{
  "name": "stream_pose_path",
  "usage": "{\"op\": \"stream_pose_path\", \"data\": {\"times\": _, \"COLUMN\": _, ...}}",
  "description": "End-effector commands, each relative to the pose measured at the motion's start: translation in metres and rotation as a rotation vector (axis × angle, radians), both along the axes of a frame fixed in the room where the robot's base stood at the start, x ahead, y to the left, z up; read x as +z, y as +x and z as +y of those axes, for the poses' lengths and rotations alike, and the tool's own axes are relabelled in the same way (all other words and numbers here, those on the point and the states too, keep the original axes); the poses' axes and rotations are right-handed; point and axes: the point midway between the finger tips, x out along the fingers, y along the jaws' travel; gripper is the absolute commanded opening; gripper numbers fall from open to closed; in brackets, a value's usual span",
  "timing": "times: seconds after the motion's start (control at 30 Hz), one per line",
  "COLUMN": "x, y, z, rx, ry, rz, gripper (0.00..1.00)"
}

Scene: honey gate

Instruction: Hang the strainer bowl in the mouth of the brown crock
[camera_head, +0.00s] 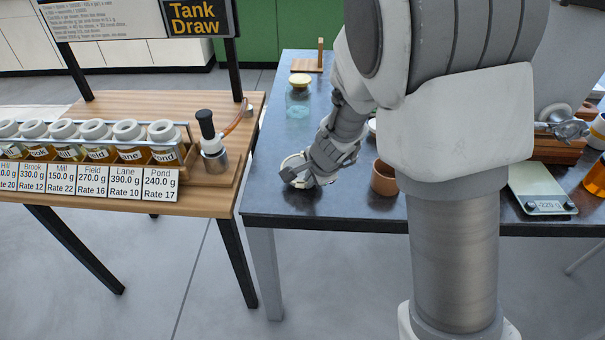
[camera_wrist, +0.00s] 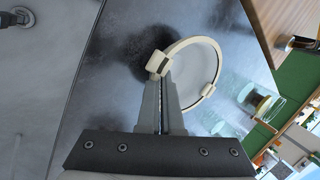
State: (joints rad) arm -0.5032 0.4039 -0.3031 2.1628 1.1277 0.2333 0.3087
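The strainer bowl (camera_head: 291,163) is a cream ring at the left front of the dark table. In the wrist view its pale bowl and ring (camera_wrist: 213,82) show, with small cream blocks on the rim. My gripper (camera_head: 302,178) is down at the ring. In the wrist view its fingertips (camera_wrist: 166,76) are nearly together at a rim block, and they look shut on it. Whether the bowl touches the table is hard to tell. The brown crock (camera_head: 383,179) stands upright to the right of the strainer bowl, partly behind my arm. Its inside is mostly hidden.
A glass jar with a tan lid (camera_head: 299,88) stands farther back on the dark table (camera_head: 285,205). A scale (camera_head: 541,190) lies at the right. The wooden bench (camera_head: 215,197) at the left holds several labelled jars. My arm hides the table's middle.

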Motion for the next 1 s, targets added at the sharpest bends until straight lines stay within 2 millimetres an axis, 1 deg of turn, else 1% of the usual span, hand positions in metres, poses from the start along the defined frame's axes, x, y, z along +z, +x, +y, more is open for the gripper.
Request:
{"op": "stream_pose_path", "data": {"times": 0.33, "x": 0.001, "y": 0.0, "z": 0.0, "rx": 0.0, "ry": 0.0, "rz": -0.001, "gripper": 0.0}}
{"op": "stream_pose_path", "data": {"times": 0.47, "x": 0.005, "y": 0.0, "z": 0.0, "rx": -0.001, "ry": 0.001, "rz": -0.001, "gripper": 0.0}}
{"op": "stream_pose_path", "data": {"times": 0.67, "x": 0.022, "y": 0.0, "z": 0.0, "rx": 0.001, "ry": 0.0, "rz": -0.002, "gripper": 0.0}}
{"op": "stream_pose_path", "data": {"times": 0.87, "x": 0.05, "y": 0.0, "z": 0.0, "rx": 0.002, "ry": 0.0, "rz": -0.002, "gripper": 0.0}}
{"op": "stream_pose_path", "data": {"times": 0.9, "x": 0.052, "y": -0.002, "z": -0.014, "rx": -0.005, "ry": 0.002, "rz": -0.002, "gripper": 0.0}}
{"op": "stream_pose_path", "data": {"times": 1.0, "x": 0.066, "y": -0.006, "z": -0.037, "rx": -0.008, "ry": 0.002, "rz": -0.003, "gripper": 0.0}}
